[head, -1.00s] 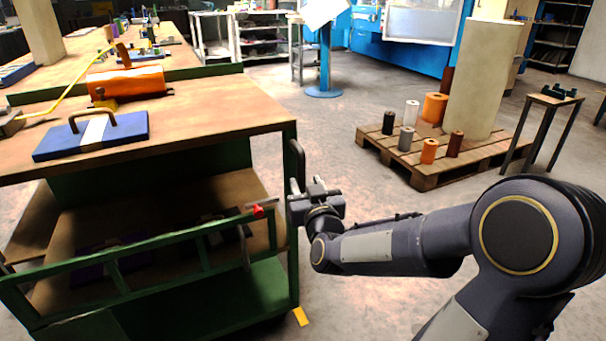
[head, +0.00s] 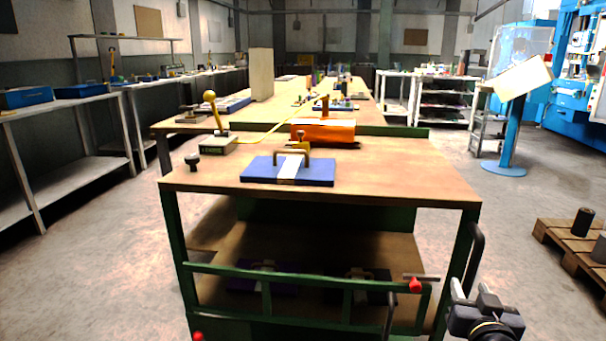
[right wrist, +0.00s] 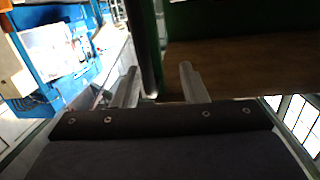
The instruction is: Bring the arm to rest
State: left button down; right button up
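My right gripper (head: 474,294) is at the lower right in the head view, beside the right front leg of the green workbench cart (head: 321,195). In the right wrist view its two fingers (right wrist: 158,88) stand apart with nothing held between them. The cart's dark side handle (head: 476,250) is close by, and it shows beyond the fingers in the right wrist view (right wrist: 145,45); I cannot tell whether they touch. My left gripper is not in view.
A blue plate with a handle (head: 262,170), an orange cylinder (head: 322,132) and a yellow-knobbed lever device (head: 217,146) are on the cart top. A red-handled latch (head: 415,286) is on the front rail. A pallet (head: 570,247) stands at right. Floor is clear at left.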

jog(key=s+a+f+n+g+y, duration=0.1)
jog(key=s+a+f+g+y, duration=0.35)
jog(key=s+a, duration=0.45)
jog(key=s+a+f+n+g+y, duration=0.2)
jog(key=s+a+f+g+y, duration=0.35)
jog(key=s, duration=0.55)
notch_tip(320, 180, up, 36)
jog(key=a+p, duration=0.1)
jog(key=p, duration=3.2)
jog(key=shift+s+a+f+h+p, duration=0.2)
jog(key=shift+s+h+p, duration=0.1)
jog(key=shift+h+p, duration=0.1)
